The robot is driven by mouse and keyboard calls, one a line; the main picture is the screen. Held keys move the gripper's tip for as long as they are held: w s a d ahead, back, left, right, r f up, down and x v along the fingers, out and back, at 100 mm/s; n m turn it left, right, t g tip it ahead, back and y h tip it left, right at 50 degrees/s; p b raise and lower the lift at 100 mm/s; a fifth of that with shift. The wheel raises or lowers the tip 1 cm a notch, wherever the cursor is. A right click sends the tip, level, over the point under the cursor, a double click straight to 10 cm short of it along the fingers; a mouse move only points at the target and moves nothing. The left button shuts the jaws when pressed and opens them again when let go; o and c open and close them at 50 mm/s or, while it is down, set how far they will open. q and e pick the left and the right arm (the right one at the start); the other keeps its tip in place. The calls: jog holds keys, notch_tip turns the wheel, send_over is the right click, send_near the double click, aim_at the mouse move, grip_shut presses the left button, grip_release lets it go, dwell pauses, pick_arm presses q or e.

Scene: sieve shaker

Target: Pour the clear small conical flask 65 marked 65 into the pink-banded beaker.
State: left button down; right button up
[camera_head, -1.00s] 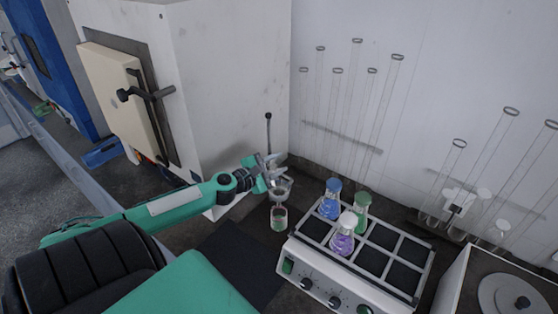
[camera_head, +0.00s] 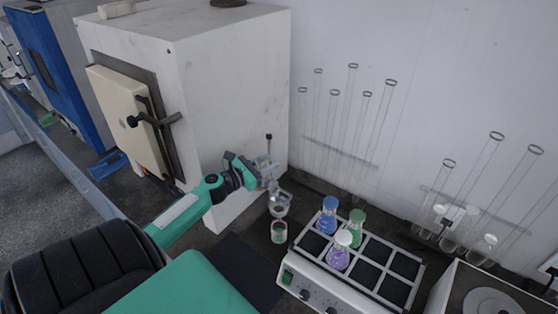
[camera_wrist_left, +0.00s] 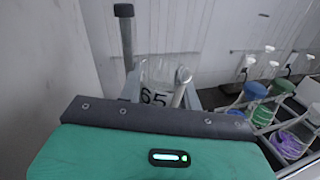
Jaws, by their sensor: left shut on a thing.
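My left gripper (camera_head: 268,182) is shut on the clear small conical flask (camera_head: 281,197). In the left wrist view the flask (camera_wrist_left: 158,82) shows its black 65 mark between the fingers; the mark leans slightly. Any liquid in it is hard to make out. The pink-banded beaker (camera_head: 279,232) stands on the dark bench, below and in front of the gripper, apart from the flask. A clear vessel (camera_head: 278,211) shows just behind the beaker; whether the two touch cannot be told. My right gripper is out of view.
A shaker rack (camera_head: 365,275) to the right holds flasks with blue (camera_head: 328,215), green (camera_head: 356,222) and purple (camera_head: 341,250) contents. A white oven (camera_head: 235,90) stands close on the left. A thin upright rod (camera_head: 268,147) rises behind the gripper. Tall glass tubes (camera_head: 350,110) line the wall.

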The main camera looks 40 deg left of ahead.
pick_arm(q)
notch_tip(320, 180, up, 2)
jog(key=shift+a+r+p, duration=0.1)
jog(key=shift+r+p, duration=0.1)
jog(key=shift+p, duration=0.5)
jog(key=shift+n, duration=0.8)
jog(key=shift+a+r, duration=0.2)
jog(key=shift+r, duration=1.55)
jog(key=shift+a+r, duration=0.2)
jog(key=shift+r, duration=1.55)
